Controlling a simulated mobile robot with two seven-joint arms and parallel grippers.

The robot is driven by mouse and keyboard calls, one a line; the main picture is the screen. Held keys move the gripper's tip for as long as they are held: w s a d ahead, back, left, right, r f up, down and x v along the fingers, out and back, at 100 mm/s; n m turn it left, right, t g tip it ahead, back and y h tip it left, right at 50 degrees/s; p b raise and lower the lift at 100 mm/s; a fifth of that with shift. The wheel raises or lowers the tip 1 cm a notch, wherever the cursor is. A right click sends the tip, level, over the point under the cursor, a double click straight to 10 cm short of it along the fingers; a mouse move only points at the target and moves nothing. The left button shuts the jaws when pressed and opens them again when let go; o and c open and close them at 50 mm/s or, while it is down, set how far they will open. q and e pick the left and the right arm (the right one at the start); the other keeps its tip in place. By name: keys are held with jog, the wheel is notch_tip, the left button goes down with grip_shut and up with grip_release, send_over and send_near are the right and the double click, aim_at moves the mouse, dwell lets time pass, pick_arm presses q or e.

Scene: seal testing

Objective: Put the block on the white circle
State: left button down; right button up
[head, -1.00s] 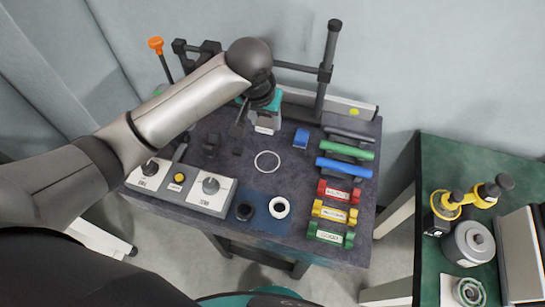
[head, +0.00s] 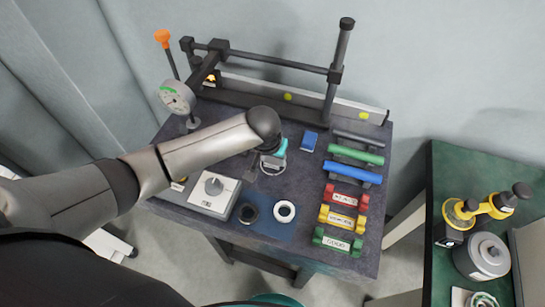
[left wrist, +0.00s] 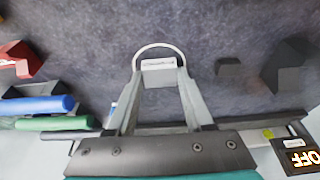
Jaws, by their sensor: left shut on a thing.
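My left gripper (head: 272,163) reaches down over the middle of the table, and its arm hides part of the surface there. The white circle (left wrist: 158,45) is a thin ring outline on the grey tabletop. The block overlaps the circle's near edge in that view; I cannot tell whether it touches the table. In the head view the gripper largely covers the circle. My right gripper is not in view.
Blue and green bars (head: 352,172) and red, yellow and green labelled pieces (head: 343,222) line the right side. A black ring (head: 248,213) and a white ring (head: 284,211) lie in front. A small blue block (head: 309,141) sits behind. A dial gauge (head: 177,97) stands back left.

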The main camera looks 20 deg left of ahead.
pick_arm(q)
jog(key=shift+f, duration=0.15)
jog(key=shift+c, duration=1.4)
grip_release()
jog(key=p+v, duration=0.3)
jog(key=v, duration=0.9)
jog(key=shift+r, duration=0.2)
